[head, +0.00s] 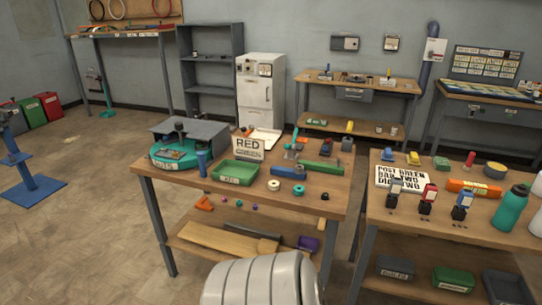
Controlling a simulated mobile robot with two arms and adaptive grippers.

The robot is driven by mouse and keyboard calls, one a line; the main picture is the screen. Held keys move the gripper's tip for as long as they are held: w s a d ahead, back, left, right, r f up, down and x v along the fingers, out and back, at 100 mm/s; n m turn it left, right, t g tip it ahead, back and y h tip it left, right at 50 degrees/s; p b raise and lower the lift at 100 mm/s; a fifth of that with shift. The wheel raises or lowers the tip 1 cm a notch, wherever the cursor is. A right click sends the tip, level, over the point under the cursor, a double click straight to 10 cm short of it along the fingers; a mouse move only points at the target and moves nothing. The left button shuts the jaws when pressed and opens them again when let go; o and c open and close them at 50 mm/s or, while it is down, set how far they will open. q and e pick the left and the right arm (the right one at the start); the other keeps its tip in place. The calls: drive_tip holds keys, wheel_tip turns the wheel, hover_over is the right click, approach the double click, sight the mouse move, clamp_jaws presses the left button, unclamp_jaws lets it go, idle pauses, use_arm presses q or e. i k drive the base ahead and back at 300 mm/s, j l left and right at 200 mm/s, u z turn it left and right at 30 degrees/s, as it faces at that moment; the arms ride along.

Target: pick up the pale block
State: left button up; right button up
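No thing stands out clearly as the pale block. A pale wooden board (215,240) lies on that bench's lower shelf. Neither of my grippers is in view, so nothing is seen held or touched.
A sign reading RED (248,147), a teal round fixture (175,158), a white ring (273,185) and a teal ring (298,190) share the bench. A second bench (400,214) with bottles and tools stands right. Floor at left is open.

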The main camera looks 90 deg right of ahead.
sight(265, 246)
drive_tip(key=z, duration=2.75)
drive_tip(key=i+j, duration=0.1)
